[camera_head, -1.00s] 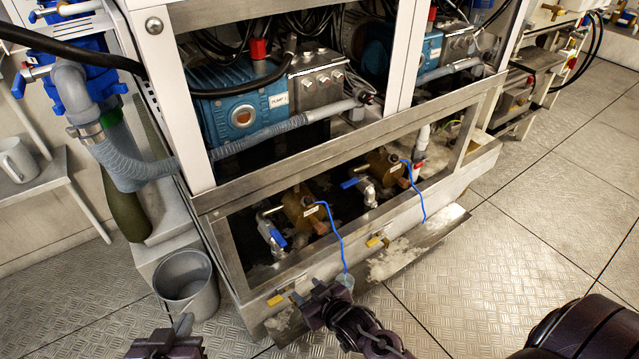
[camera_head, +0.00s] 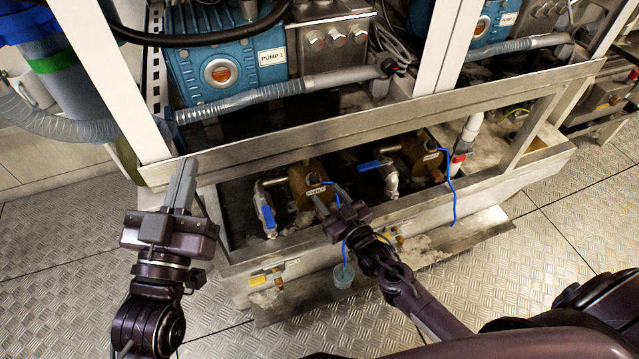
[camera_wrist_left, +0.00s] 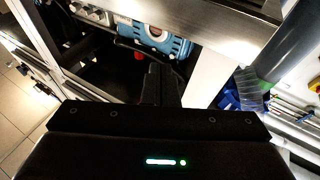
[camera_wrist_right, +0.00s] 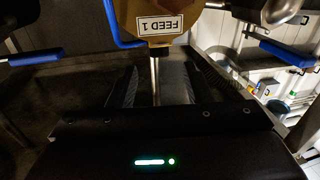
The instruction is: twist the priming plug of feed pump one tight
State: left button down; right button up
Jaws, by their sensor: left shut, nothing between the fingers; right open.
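Feed pump one is a brass body (camera_head: 305,180) low in the frame's lower bay. The right wrist view shows its "FEED 1" label (camera_wrist_right: 160,25) on the brass. A brownish part (camera_wrist_right: 159,51) sits just under the label, with a thin metal rod below it; I cannot tell whether it is the priming plug. My right gripper (camera_head: 329,195) is open in front of this pump, its fingers either side of the rod in the right wrist view (camera_wrist_right: 160,75). I see no clear contact. My left gripper (camera_head: 183,180) is shut and empty, raised by the frame's left post.
A blue-handled valve (camera_head: 264,212) stands left of the pump. A second brass pump (camera_head: 420,155) and blue-handled valve (camera_head: 375,165) are to the right. A metal rail (camera_head: 400,125) crosses above.

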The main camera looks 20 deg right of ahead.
aim_at(316, 182)
jog(key=b+x, duration=0.1)
jog(key=x, duration=0.3)
jog(key=shift+w, duration=0.3)
jog(key=shift+w+a, duration=0.1)
jog(key=shift+w, duration=0.2)
pick_arm(q)
jog(key=s+a+r+t+h, duration=0.2)
jog(key=s+r+t+h, duration=0.1)
jog(key=r, duration=0.7)
jog(key=s+t, duration=0.1)
jog(key=t, duration=0.1)
jog(key=shift+s+a+r+t, duration=0.15)
jog(key=shift+s+t, duration=0.05)
jog(key=shift+t, duration=0.1)
pick_arm(e)
jog(key=shift+c, duration=0.3)
